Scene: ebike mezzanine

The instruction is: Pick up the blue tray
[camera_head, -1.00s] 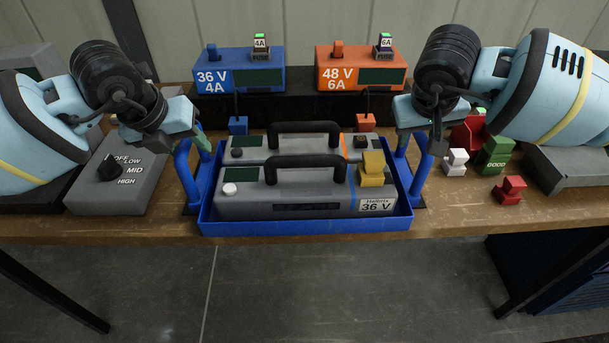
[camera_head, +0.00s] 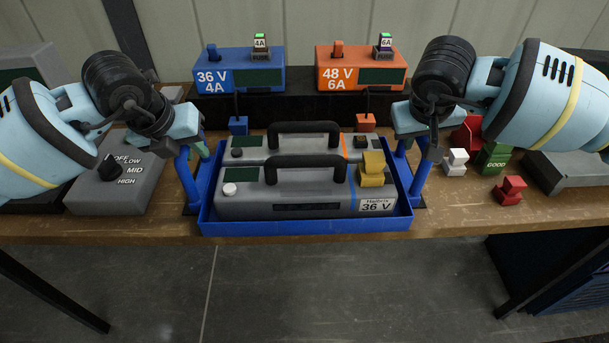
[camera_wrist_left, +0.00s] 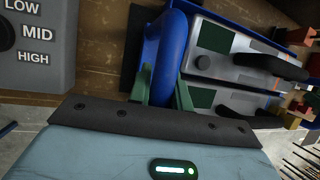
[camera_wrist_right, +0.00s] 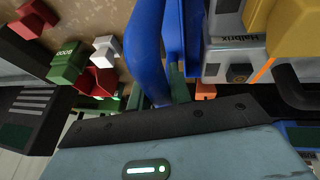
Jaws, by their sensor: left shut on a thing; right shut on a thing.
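The blue tray (camera_head: 305,227) sits on the wooden bench with an upright blue handle at each end. It holds two grey battery packs with black handles; the front pack (camera_head: 300,200) is labelled 36 V and has a yellow piece on its right end. My left gripper (camera_head: 197,148) is shut on the tray's left handle, and the handle shows between its green fingers in the left wrist view (camera_wrist_left: 165,95). My right gripper (camera_head: 420,145) is shut on the right handle, which also shows in the right wrist view (camera_wrist_right: 150,60). The fingertips are partly hidden in the head view.
A blue 36 V charger (camera_head: 238,72) and an orange 48 V charger (camera_head: 361,68) stand behind the tray. A grey dial box (camera_head: 115,175) is at left. Red, white and green blocks (camera_head: 493,160) are at right. The bench's front edge is close to the tray.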

